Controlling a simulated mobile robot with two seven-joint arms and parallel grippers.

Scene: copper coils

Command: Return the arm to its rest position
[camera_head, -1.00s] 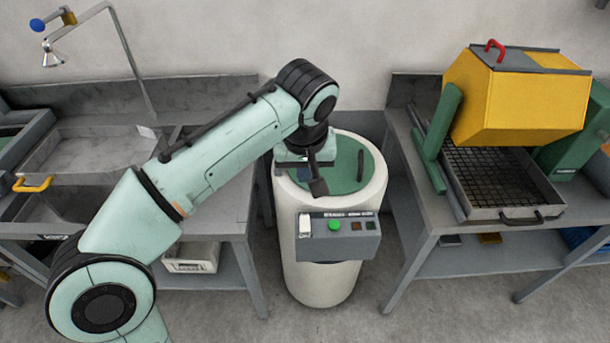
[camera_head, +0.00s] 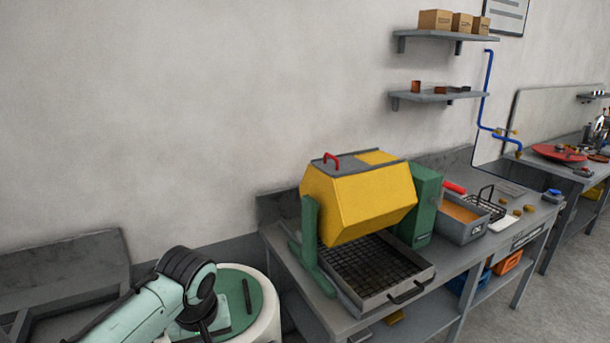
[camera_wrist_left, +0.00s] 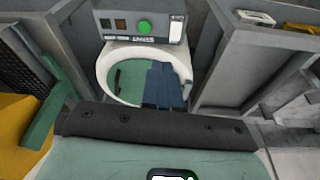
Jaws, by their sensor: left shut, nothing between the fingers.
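My left arm (camera_head: 150,305) is pale green with black joints and enters the head view at the lower left. Its wrist is over the round white tub (camera_head: 265,325) with a green inside. The left gripper (camera_head: 205,332) is cut off by the bottom edge of the head view. My right gripper is in neither view.
A yellow tumbler (camera_head: 360,200) with a green frame stands on the bench right of the tub, over a mesh tray (camera_head: 375,270). A control panel with a green button (camera_wrist_left: 144,27) is on the tub. Grey benches flank the tub closely.

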